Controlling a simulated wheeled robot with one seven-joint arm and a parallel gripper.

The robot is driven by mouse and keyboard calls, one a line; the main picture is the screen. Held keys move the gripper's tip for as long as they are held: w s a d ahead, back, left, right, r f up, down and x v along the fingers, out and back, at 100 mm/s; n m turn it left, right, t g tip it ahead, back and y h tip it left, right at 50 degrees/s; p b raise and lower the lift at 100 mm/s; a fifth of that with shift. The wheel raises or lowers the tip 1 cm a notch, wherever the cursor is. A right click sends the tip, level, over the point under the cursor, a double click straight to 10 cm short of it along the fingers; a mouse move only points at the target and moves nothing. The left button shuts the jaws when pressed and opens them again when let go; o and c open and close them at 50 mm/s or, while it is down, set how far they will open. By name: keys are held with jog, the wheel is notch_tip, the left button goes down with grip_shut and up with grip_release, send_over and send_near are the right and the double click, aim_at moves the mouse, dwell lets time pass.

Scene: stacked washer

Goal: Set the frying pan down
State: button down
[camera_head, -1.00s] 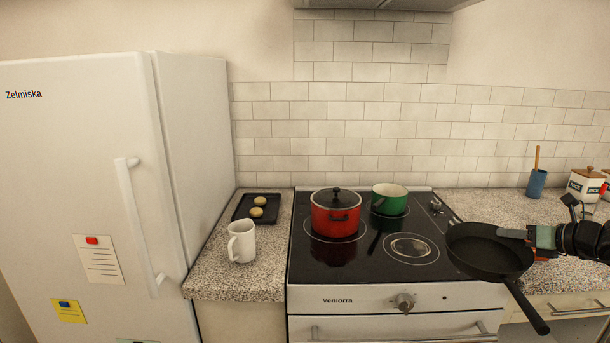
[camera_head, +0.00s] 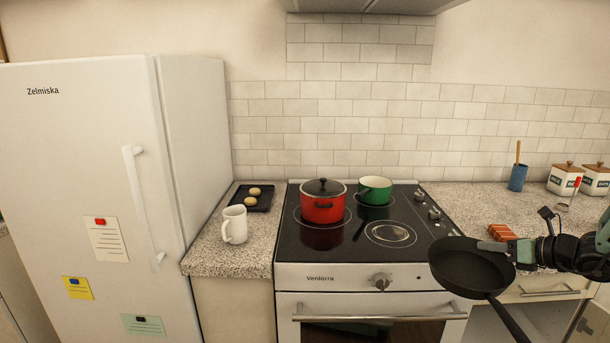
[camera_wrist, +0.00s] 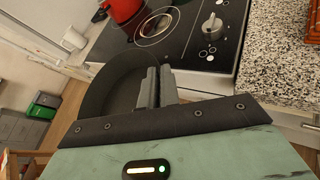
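The black frying pan (camera_head: 470,268) is held in the air at the lower right of the head view, in front of the stove's right front corner. Its handle points down toward the bottom edge. My gripper (camera_head: 497,247) reaches in from the right and is shut on the pan's rim. In the wrist view my gripper's fingers (camera_wrist: 157,88) pinch the near wall of the frying pan (camera_wrist: 112,92), whose dark inside shows to their left. The handle is not visible there.
The stove (camera_head: 340,248) holds a red lidded pot (camera_head: 323,206) and a green saucepan (camera_head: 375,190); its front right burner (camera_head: 391,234) is bare. A white mug (camera_head: 234,225) and a dark tray (camera_head: 244,203) stand on the left counter. An orange-brown block (camera_head: 502,232) lies on the right counter.

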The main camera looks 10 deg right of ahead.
jog(key=a+f, duration=0.4)
jog(key=a, duration=0.4)
jog(key=s+a+f, duration=0.1)
jog(key=a+f, duration=0.4)
jog(key=a, duration=0.3)
jog(key=a+f+n, duration=0.1)
jog(key=a+f, duration=0.4)
jog(key=a, duration=0.4)
jog(key=shift+s+y, duration=0.3)
jog(key=shift+y, duration=0.1)
jog(key=shift+a+f, duration=0.1)
